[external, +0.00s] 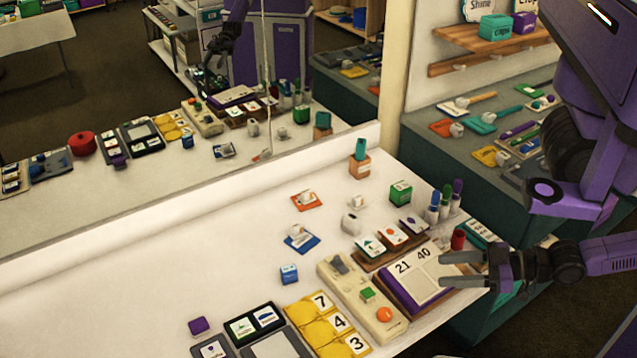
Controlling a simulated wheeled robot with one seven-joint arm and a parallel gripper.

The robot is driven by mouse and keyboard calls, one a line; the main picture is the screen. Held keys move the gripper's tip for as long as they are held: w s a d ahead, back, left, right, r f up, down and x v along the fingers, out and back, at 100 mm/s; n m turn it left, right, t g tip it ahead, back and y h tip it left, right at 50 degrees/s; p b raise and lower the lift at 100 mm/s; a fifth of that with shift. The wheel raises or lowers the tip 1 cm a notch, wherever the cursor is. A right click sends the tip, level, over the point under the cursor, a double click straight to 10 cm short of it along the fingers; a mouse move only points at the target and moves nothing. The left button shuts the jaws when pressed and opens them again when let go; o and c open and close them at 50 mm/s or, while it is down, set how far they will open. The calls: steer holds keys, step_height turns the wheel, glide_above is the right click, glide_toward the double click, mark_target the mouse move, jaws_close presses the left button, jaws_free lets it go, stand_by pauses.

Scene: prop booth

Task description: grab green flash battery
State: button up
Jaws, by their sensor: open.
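My gripper (446,269) enters from the right with its two fingers apart and empty. It is over or beside the right edge of an open book with a purple cover (412,278) marked 21 and 40. A green block with a small label (401,193) stands on the white table behind the book, apart from my gripper. A teal-green piece (361,150) stands upright in an orange holder (360,167) farther back. The labels are too small to read, so I cannot tell which green thing is the flash battery.
Bottles with coloured caps (445,204) and a red cylinder (458,239) stand close behind my gripper. A cream panel (362,300) with a green button and an orange one lies left of the book. A large mirror (150,215) repeats the table.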

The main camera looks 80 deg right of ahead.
steer(key=shift+o, duration=0.2)
steer(key=o, duration=0.4)
